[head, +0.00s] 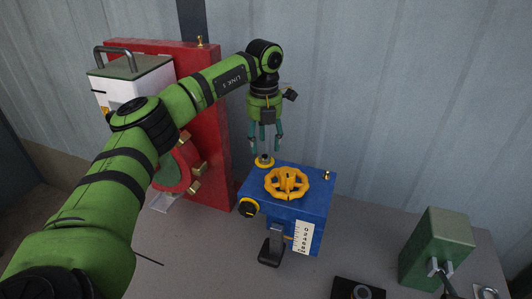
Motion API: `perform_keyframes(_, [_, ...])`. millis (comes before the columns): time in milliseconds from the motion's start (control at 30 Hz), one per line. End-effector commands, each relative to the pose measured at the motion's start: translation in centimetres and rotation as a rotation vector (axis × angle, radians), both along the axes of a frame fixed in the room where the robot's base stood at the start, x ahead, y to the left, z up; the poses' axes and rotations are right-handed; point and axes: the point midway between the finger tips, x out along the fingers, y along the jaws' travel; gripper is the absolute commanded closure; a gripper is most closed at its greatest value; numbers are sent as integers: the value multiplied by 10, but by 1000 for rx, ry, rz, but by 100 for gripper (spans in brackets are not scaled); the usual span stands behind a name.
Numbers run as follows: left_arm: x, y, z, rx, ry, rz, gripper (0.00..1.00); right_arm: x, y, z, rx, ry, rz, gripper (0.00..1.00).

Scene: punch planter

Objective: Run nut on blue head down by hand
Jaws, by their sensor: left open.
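The blue head (291,205) is a blue box on the table with a yellow handwheel (287,183) on its top. A brass-yellow nut or collar (264,162) sits at its back left corner. A smaller brass piece (326,175) stands at the back right corner. My left gripper (265,150) points straight down over the back left piece, with its fingers apart. Its tips are close above or around that piece; I cannot tell whether they touch it. My right gripper is not in view.
A red upright machine (215,130) with a white box (150,84) stands behind my left arm. A green block (435,245) stands at the right. A black fixture (358,289) is at the front edge.

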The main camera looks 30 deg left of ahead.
Motion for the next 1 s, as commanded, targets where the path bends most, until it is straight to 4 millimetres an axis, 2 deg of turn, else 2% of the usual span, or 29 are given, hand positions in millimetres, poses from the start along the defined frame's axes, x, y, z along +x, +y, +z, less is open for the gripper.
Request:
perform_keyframes(167, [-1,1,-26,1,4,0,47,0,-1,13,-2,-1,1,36])
perform_keyframes(300, [0,1,-40,1,2,1,47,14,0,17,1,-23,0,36])
perform_keyframes(433, [0,1,-45,1,0,1,47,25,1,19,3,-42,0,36])
perform_keyframes(633, [0,1,-46,1,0,1,47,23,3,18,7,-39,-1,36])
perform_keyframes(667, [0,1,-46,0,0,1,55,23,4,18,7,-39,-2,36])
perform_keyframes(700, [0,1,-46,0,0,1,71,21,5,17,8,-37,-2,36])
perform_keyframes(767, [0,1,-46,0,0,1,95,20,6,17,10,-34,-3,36])
perform_keyframes(800, [0,1,-46,1,0,1,100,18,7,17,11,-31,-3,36])
perform_keyframes(1000, [0,1,-46,1,0,-1,100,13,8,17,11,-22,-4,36])
